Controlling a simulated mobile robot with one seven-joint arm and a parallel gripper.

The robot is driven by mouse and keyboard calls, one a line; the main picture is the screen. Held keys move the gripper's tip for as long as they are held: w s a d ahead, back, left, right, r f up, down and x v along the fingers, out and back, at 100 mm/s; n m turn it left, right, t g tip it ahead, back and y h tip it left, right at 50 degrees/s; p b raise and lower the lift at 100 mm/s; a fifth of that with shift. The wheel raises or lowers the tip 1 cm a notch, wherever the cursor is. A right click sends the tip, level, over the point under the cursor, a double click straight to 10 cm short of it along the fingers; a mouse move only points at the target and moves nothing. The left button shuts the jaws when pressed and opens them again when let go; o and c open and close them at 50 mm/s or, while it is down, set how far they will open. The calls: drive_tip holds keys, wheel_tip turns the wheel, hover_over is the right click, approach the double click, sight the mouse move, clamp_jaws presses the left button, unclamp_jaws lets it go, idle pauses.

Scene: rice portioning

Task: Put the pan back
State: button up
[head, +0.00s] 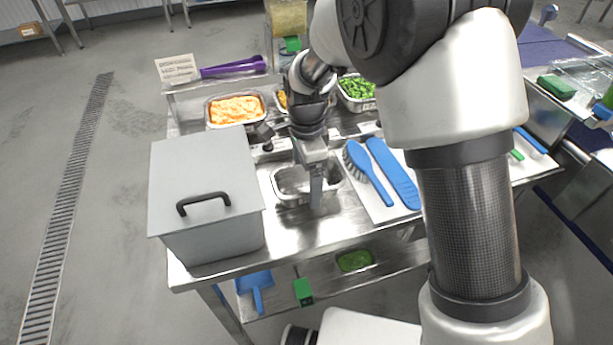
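A small empty-looking steel pan (283,188) is at the middle of the steel table, right of a large grey lidded box. My gripper (316,198) points down at the pan's right part and covers some of it. A finger shows in front of the pan's near side. Whether the fingers are closed on the pan's rim is not clear, nor whether the pan touches the table.
The grey box (205,178) with a black handle stands at the left. A blue brush (362,165) and a blue flat tool (393,172) lie on a white board to the right. Behind are pans of orange food (236,109) and green food (357,88).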

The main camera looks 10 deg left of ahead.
drive_tip(key=shift+o, duration=0.8)
wheel_tip(320, 180, up, 12)
drive_tip(key=p, duration=0.1)
drive_tip(key=s+d+r+n+t, duration=0.1)
drive_tip(key=s+d+r+n, duration=0.1)
drive_tip(key=d+r, duration=0.6)
drive_tip(key=s+d+r+n+t, duration=0.2)
drive_tip(key=s+d+n, duration=0.2)
drive_tip(key=s+d, duration=0.3)
drive_tip(key=s+d+r+n+t, duration=0.2)
drive_tip(key=s+d+n, duration=0.3)
drive_tip(key=s+d, duration=0.3)
drive_tip(key=d, duration=0.4)
drive_tip(key=shift+s+r+n, duration=0.2)
drive_tip(key=shift+n, duration=0.1)
drive_tip(key=shift+d, duration=0.1)
drive_tip(key=shift+c, duration=0.4)
